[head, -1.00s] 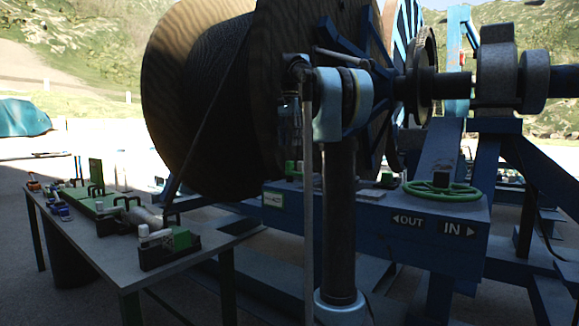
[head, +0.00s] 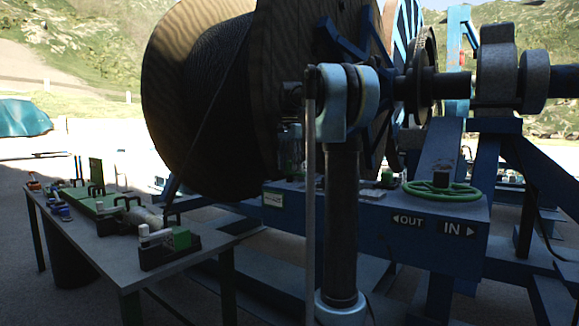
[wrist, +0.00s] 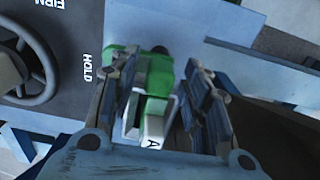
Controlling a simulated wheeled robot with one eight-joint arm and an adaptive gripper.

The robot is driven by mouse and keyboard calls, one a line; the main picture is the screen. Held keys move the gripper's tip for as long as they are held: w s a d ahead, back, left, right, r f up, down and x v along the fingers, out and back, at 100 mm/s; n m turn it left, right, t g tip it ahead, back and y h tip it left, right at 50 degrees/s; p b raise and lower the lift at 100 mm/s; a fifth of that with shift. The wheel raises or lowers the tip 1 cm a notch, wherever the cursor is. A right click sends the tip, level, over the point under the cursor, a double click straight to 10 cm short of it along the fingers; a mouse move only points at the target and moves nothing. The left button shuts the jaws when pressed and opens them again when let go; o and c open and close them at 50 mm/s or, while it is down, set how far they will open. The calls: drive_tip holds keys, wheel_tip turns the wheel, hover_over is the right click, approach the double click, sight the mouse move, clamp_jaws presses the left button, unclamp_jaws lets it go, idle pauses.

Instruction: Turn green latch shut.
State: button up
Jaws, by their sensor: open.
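The green latch (wrist: 157,72) shows in the wrist view as a green body with a dark round end at its far side. A white block marked "A" (wrist: 153,126) lies at its near end. My gripper (wrist: 166,82) is open, with one finger on each side of the green part. I cannot tell whether either finger touches it. In the head view my gripper (head: 289,140) hangs beside my arm, above the blue frame's ledge.
A dark handwheel (wrist: 28,65) sits on the panel marked "HOLD", left of my fingers. A green handwheel (head: 441,190) stands on the blue frame (head: 400,245). The wooden reel (head: 215,95) rises behind. A table (head: 110,245) with several parts stands at left.

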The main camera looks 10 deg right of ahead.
clamp_jaws()
drive_tip(key=shift+n, duration=0.3)
drive_tip(key=n, duration=0.3)
drive_tip(key=shift+n, duration=0.3)
drive_tip(key=n, duration=0.4)
drive_tip(key=shift+n, duration=0.3)
drive_tip(key=n, duration=0.9)
